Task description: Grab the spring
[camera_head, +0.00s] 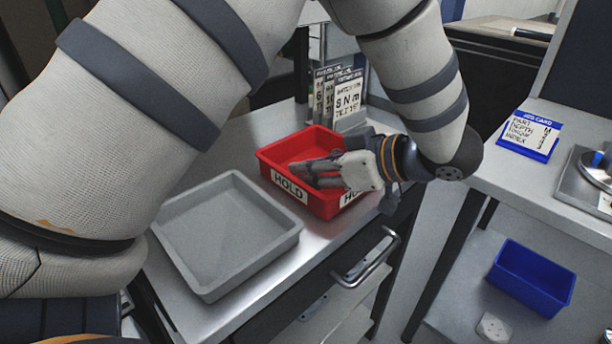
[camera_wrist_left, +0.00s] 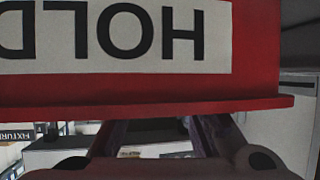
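The spring does not show in either view. My left gripper (camera_head: 306,172) reaches over the red bin (camera_head: 279,150) labelled HOLD, its fingers pointing left above the bin's interior. In the left wrist view the bin's wall (camera_wrist_left: 262,50) fills the upper part, its HOLD label upside down. My left fingers (camera_wrist_left: 157,130) show below the wall, apart where they pass its rim; their tips are hidden behind it. Whether they are closed on anything cannot be seen. The gripper also covers part of the bin's inside. My right gripper is out of view.
A grey empty tray (camera_head: 180,262) lies left of the red bin on the metal bench. Printed cards (camera_head: 347,98) stand behind the bin. A drawer handle (camera_head: 367,262) juts from the bench front. A blue bin (camera_head: 532,278) sits on a lower shelf at right.

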